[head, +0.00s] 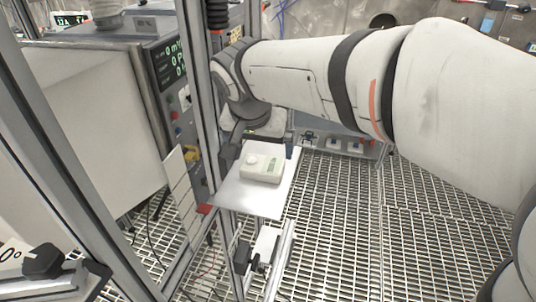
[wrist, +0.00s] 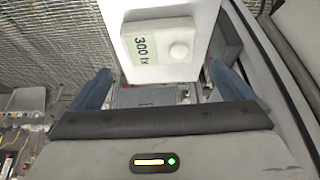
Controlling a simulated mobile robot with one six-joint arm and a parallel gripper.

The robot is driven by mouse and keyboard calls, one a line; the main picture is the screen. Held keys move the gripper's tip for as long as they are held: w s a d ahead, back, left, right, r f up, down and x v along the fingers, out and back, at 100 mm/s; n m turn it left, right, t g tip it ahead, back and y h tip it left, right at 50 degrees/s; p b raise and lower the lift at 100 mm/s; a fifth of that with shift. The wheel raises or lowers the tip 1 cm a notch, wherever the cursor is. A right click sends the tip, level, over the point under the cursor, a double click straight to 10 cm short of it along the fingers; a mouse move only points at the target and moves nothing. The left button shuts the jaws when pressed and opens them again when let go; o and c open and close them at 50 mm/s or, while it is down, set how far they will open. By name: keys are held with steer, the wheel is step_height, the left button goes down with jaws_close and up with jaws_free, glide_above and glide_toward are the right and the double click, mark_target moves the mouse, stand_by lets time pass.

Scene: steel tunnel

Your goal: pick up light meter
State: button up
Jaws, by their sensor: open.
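The light meter (head: 261,162) is a small off-white box with a round white dome and a small display. It lies on a white plate (head: 252,193) fixed beside a metal post. In the wrist view the light meter (wrist: 160,48) shows its dome and a display reading "300 lx", just beyond my fingertips. My gripper (wrist: 155,82) is open, with its two blue-grey fingers apart and nothing between them. In the head view my gripper (head: 270,140) is just behind the meter, partly hidden by my wrist. I cannot tell the exact gap to the meter.
A metal post (head: 197,90) stands close to the left of the plate. Behind it is an instrument panel (head: 178,75) with displays and coloured knobs. Grated floor (head: 340,230) lies open to the right. A rail with a small device (head: 262,247) sits below the plate.

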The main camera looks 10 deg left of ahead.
mark_target(263, 163)
steer(key=x, duration=0.2)
steer(key=p+x, duration=0.1)
steer(key=x, duration=0.2)
steer(key=shift+s+f, duration=0.25)
steer(key=shift+f, duration=0.15)
steer(key=c, duration=0.9)
